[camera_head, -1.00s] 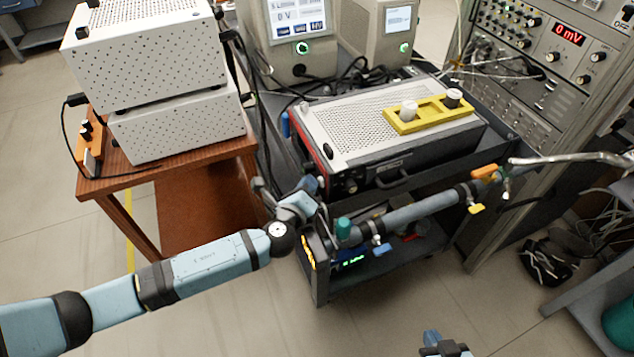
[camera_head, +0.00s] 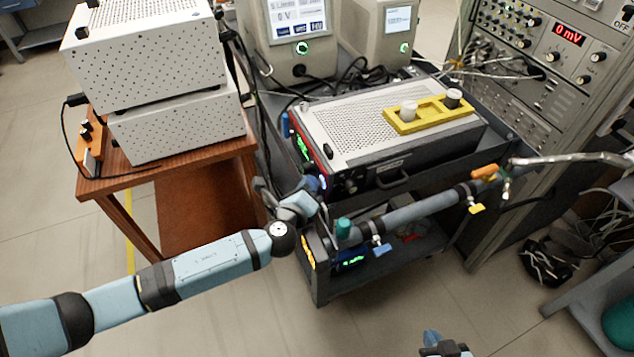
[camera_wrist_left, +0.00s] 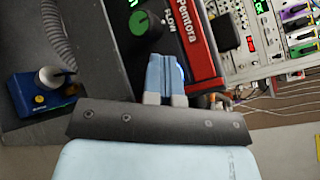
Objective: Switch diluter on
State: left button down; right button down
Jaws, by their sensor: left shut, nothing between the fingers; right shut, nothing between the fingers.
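The diluter (camera_head: 352,128) is the box with a perforated grey top and red-edged front panel on the cart. Its panel shows a lit green display (camera_head: 302,148) and a blue light (camera_head: 323,183). In the left wrist view, the panel has "Pemtora" lettering on a red strip (camera_wrist_left: 197,40) and a green FLOW knob (camera_wrist_left: 145,22). My left gripper (camera_head: 314,186) is at the lower front of this panel; its blue fingers (camera_wrist_left: 165,75) are shut and empty, with a bluish glow beside them. Contact is hard to tell. My right gripper (camera_head: 438,340) is shut and empty at the bottom edge.
A yellow holder (camera_head: 430,116) with two cylinders sits on the diluter. A grey tube (camera_head: 415,212) with valves runs in front of the cart. White perforated boxes (camera_head: 150,50) stand on a wooden table at left. An instrument rack (camera_head: 545,80) stands at right.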

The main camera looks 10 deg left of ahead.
pick_arm(q)
jog(key=shift+s+a, duration=0.65)
jog(key=shift+a, duration=0.2)
jog(key=shift+a, duration=0.1)
jog(key=s+a, duration=0.1)
jog(key=a, duration=0.1)
jog(key=s+a, duration=0.1)
jog(key=a, duration=0.1)
jog(key=shift+s, duration=0.4)
dwell(0.3)
